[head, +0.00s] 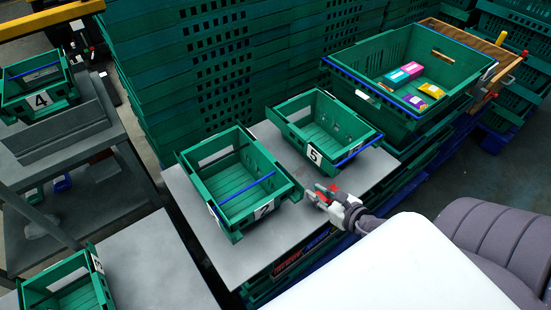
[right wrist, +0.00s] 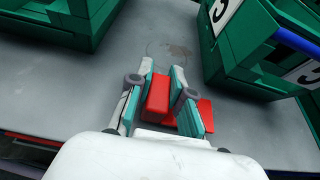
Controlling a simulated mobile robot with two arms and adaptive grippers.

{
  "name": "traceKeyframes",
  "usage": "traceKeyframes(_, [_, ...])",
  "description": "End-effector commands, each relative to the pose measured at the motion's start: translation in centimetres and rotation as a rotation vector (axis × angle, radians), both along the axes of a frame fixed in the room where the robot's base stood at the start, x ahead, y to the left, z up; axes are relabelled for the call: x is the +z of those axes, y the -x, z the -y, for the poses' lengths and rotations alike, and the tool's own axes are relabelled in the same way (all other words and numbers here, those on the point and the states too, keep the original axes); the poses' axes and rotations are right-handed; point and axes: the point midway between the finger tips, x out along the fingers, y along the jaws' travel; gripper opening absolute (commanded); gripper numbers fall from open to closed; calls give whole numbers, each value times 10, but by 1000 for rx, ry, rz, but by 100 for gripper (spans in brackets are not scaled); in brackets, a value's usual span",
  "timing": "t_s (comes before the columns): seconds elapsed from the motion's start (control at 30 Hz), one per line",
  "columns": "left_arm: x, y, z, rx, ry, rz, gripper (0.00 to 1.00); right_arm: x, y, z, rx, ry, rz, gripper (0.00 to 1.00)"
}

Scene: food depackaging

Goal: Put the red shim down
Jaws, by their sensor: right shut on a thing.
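The red shim (right wrist: 157,100) is between the two fingers of my right gripper (right wrist: 163,72) in the right wrist view, and the gripper is shut on it. Another red part (right wrist: 204,114) shows outside the right-hand finger; I cannot tell whether it belongs to the same shim. In the head view my right gripper (head: 319,195) is over the front right part of the grey table (head: 260,245), with red showing at its fingers. Whether the shim touches the table is unclear. My left gripper is not in view.
Green crates numbered 2 (head: 222,202) and 5 (head: 316,151) stand on the table, left of and behind the gripper. A large green crate (head: 387,101) at back right holds several coloured packages. Bare table lies between the two numbered crates in the wrist view.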

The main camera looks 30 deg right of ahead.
Motion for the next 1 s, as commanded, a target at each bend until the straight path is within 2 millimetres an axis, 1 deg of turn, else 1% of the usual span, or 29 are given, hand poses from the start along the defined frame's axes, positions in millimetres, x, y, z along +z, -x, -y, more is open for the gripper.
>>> traceKeyframes(0.03, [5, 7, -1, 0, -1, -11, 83, 6, -15, -1, -1, -3, 8, 0])
traceKeyframes(0.2, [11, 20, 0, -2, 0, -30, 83, 5, -62, -5, 1, -3, 8, 0])
traceKeyframes(0.3, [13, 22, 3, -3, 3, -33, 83, 5, -87, -8, 2, -3, 7, 0])
traceKeyframes(0.4, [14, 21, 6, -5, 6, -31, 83, 4, -107, -9, 3, -2, 5, 0])
traceKeyframes(0.5, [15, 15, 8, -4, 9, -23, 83, 2, -119, -10, 2, -1, 3, 0])
traceKeyframes(0.67, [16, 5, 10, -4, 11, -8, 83, 2, -131, -11, 2, -2, 2, 0])
traceKeyframes(0.87, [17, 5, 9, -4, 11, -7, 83, 3, -166, -14, 3, -3, 4, 0])
traceKeyframes(0.93, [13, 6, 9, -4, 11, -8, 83, -9, -165, -13, 4, -1, -3, 0])
traceKeyframes(1.0, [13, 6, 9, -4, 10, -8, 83, -14, -164, -14, 4, 0, -2, 0])
